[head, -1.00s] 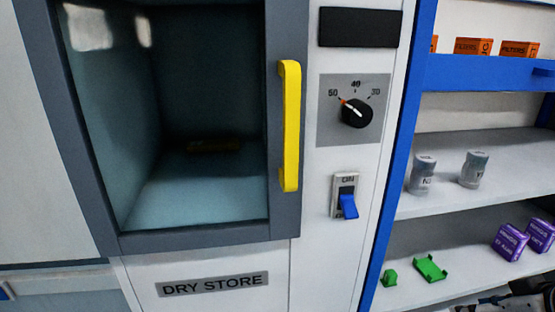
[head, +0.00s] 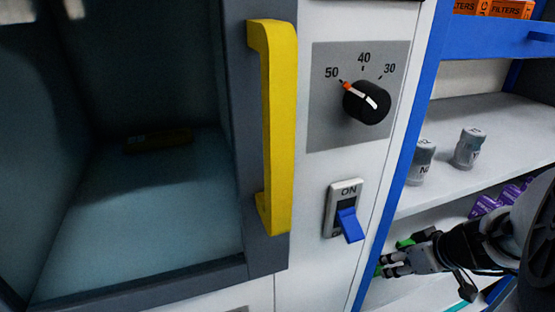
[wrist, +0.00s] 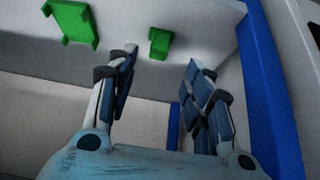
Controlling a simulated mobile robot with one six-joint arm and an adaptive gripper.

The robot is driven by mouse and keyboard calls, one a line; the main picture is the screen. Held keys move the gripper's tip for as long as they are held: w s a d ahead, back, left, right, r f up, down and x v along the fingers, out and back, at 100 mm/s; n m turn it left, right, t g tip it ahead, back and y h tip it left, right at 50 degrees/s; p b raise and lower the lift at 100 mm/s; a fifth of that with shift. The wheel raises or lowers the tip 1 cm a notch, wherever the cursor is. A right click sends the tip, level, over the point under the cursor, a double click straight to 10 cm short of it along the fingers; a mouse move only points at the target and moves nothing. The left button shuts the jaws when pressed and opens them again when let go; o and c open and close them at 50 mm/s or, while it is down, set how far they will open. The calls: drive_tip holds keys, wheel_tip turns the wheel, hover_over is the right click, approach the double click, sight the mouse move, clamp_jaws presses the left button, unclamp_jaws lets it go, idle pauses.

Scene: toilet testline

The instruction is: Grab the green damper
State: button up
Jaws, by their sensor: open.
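Two green pieces lie on the lower shelf, and I cannot tell which is the damper. The small green block (wrist: 160,43) shows in the wrist view just ahead of the gap between my fingertips, apart from them. The larger flat green piece with raised corners (wrist: 72,20) lies to its left, outside the left finger. My gripper (wrist: 162,58) is open and empty. In the head view my gripper (head: 386,264) is at the shelf's left end, with the small green block (head: 378,270) at its tips and the larger green piece (head: 404,243) partly hidden behind it.
A blue shelf upright (head: 392,180) stands close on the left of my gripper. Grey jars (head: 468,148) stand on the shelf above, and purple boxes (head: 486,205) lie farther right. The dry store cabinet has a yellow handle (head: 278,120), a dial (head: 366,101) and a blue switch (head: 350,224).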

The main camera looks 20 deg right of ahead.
drive_tip(key=x, duration=0.2)
drive_tip(key=shift+f, duration=0.35)
drive_tip(key=x, duration=0.5)
drive_tip(key=shift+w, duration=0.35)
drive_tip(key=shift+c, duration=0.4)
clamp_jaws()
drive_tip(key=shift+d+r, duration=0.15)
